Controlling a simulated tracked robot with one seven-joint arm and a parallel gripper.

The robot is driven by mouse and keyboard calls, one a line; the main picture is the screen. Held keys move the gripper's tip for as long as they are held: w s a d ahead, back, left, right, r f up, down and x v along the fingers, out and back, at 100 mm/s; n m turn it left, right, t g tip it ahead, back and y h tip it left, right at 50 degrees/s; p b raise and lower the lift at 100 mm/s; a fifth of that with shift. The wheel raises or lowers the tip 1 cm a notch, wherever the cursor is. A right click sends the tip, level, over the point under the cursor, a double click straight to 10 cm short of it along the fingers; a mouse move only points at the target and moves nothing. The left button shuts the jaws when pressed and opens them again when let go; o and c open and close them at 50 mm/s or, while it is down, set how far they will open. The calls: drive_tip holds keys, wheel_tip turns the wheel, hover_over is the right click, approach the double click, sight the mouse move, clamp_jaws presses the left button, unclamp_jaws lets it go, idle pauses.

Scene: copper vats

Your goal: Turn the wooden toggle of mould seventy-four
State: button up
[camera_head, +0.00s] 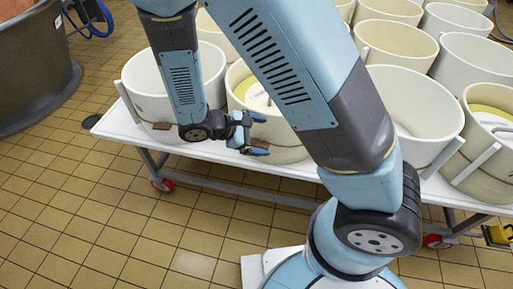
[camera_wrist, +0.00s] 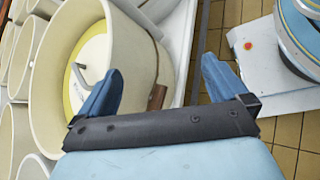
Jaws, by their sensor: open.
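My gripper (camera_head: 258,134) is open, in front of a cream round mould (camera_head: 239,84) in the front row on the table. In the wrist view the same kind of mould (camera_wrist: 50,85) fills the left, with a yellow inside and a white lid with a grey handle. A small brown wooden toggle (camera_wrist: 157,97) sits on its outer wall beside a thin dark band. In that picture the toggle lies between my two blue fingers, apparently not gripped. I cannot read a number on any mould. In the head view my gripper hides most of this toggle's area.
Another mould (camera_head: 149,84) to the left has a brown toggle (camera_head: 161,126) on its front. Several more moulds stand close together behind and to the right. The white wheeled table (camera_head: 119,123) has a low edge. A copper vat (camera_head: 35,62) stands far left.

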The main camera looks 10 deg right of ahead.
sight(259, 144)
drive_tip(key=shift+s+a+f+n+t+y, duration=0.7)
drive_tip(key=shift+a+f+n+t, duration=0.7)
drive_tip(key=shift+f+n+t, duration=2.2)
drive_tip(key=shift+s+a+f+n+t+y, duration=0.4)
drive_tip(key=shift+s+a+f+n+t, duration=0.7)
drive_tip(key=shift+f+n+t, duration=2.5)
drive_tip(key=shift+g, duration=0.6)
drive_tip(key=x, duration=0.4)
drive_tip(key=f+x, duration=0.1)
drive_tip(key=x, duration=0.8)
drive_tip(key=shift+w+a+f, duration=0.2)
drive_tip(key=shift+w+f, duration=0.1)
drive_tip(key=shift+f, duration=0.05)
drive_tip(key=shift+a, duration=0.1)
drive_tip(key=c, duration=0.9)
